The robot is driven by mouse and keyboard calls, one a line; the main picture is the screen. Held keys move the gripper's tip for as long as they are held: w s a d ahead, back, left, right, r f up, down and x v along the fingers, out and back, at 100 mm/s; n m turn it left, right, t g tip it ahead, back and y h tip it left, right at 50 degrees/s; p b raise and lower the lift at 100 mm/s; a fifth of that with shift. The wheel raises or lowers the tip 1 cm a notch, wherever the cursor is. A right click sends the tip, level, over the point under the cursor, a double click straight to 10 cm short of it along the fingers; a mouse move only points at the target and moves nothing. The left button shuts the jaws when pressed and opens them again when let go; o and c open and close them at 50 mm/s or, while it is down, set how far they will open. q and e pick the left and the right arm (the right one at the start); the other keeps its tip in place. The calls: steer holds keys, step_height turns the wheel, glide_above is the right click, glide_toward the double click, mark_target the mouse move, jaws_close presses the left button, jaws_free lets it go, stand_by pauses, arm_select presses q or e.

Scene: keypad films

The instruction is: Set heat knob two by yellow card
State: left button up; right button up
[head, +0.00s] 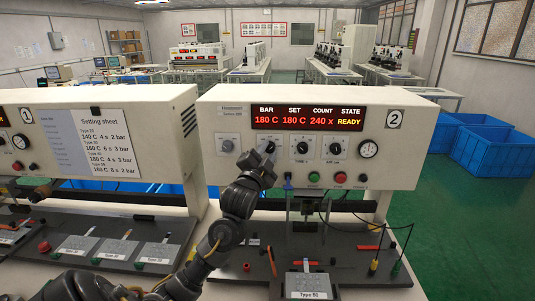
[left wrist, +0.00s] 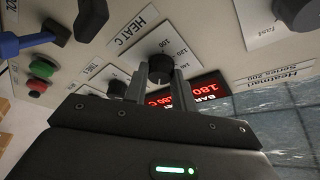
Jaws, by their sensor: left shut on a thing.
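The heat knob (head: 268,147) of machine two is a dark dial on the white front panel, below the red display. In the left wrist view the knob (left wrist: 160,68) sits under the HEAT C label on its white scale plate. My left gripper (head: 265,155) is at the knob, its fingers shut on it; the fingers (left wrist: 160,80) show on either side of the knob in the left wrist view. The display (head: 308,118) reads about 180 C for BAR and for SET, count 240 and READY. I see no yellow card. My right gripper is not in view.
Right of the heat knob are the time knob (head: 302,148), another dial (head: 335,148) and a gauge (head: 368,148). A green button (head: 313,177) and red button (head: 340,177) sit below. A setting sheet (head: 103,145) is on machine one. Blue crates (head: 485,155) stand right.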

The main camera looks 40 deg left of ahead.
arm_select(q)
steer(key=n+y+b, duration=0.1)
steer(key=n+y, duration=0.1)
steer(key=n, duration=0.2)
steer(key=shift+w+f, duration=0.1)
steer(key=shift+f, duration=0.05)
steer(key=shift+d+n+g+y+b, duration=0.15)
steer(key=shift+n+y, duration=0.4)
steer(key=shift+n, duration=0.7)
steer(key=shift+a+n+g+y+b, duration=0.1)
steer(key=shift+n+y, duration=0.5)
steer(key=shift+n, duration=0.6)
steer(key=shift+d+n+g+y+b, duration=0.15)
steer(key=shift+n+y, duration=0.4)
steer(key=shift+n, duration=0.7)
steer(key=o, duration=1)
